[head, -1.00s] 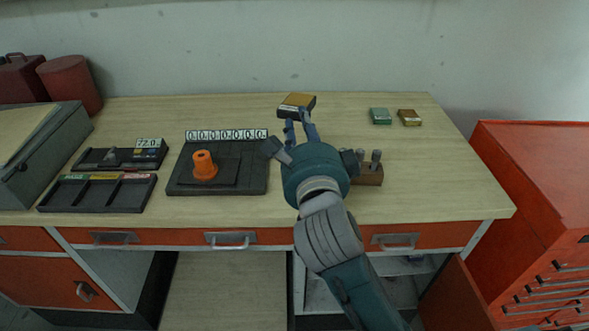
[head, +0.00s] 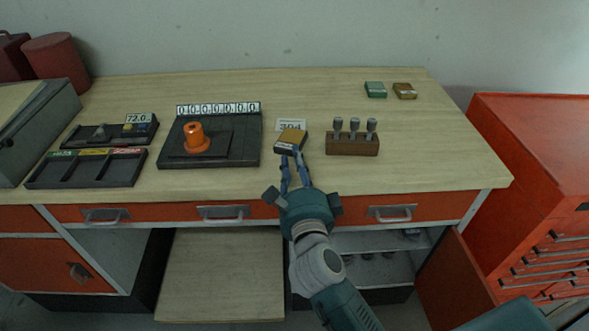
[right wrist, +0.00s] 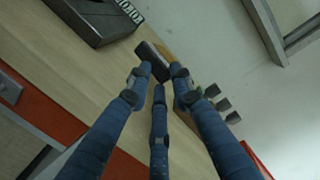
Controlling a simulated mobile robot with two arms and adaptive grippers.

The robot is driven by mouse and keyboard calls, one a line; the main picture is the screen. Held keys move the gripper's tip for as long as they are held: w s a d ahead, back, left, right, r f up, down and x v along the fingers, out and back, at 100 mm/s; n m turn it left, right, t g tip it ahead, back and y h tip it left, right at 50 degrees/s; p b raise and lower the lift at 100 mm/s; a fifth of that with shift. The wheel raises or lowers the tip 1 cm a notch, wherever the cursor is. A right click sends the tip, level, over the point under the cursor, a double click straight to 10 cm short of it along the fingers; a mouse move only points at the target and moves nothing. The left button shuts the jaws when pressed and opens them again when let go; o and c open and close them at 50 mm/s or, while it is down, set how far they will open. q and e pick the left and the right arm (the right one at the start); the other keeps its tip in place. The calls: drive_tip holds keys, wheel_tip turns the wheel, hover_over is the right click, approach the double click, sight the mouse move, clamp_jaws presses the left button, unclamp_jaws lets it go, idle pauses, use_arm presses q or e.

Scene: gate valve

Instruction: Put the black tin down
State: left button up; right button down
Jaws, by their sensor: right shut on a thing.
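The black tin (head: 291,141) has a yellow-brown top and dark sides. In the head view it is between the black gauge base and the wooden tool block, over the front middle of the bench. My right gripper (head: 293,158) is shut on its near side. In the right wrist view the dark tin (right wrist: 153,60) shows at the fingertips of my right gripper (right wrist: 160,82). I cannot tell whether the tin touches the bench. A small white label (head: 291,126) lies just behind it. My left gripper is not in view.
A black base (head: 250,153) with an orange plug (head: 196,139) stands left of the tin. A wooden block (head: 353,145) holding grey tools stands to the right. A green tin (head: 375,90) and a brown tin (head: 404,91) sit at the back right. The bench (head: 430,150) is clear at right.

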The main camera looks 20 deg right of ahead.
drive_tip(key=shift+f, duration=0.6)
drive_tip(key=shift+f, duration=0.65)
drive_tip(key=c, duration=1.5)
unclamp_jaws()
drive_tip(key=shift+a+f, duration=0.1)
drive_tip(key=shift+a, duration=0.05)
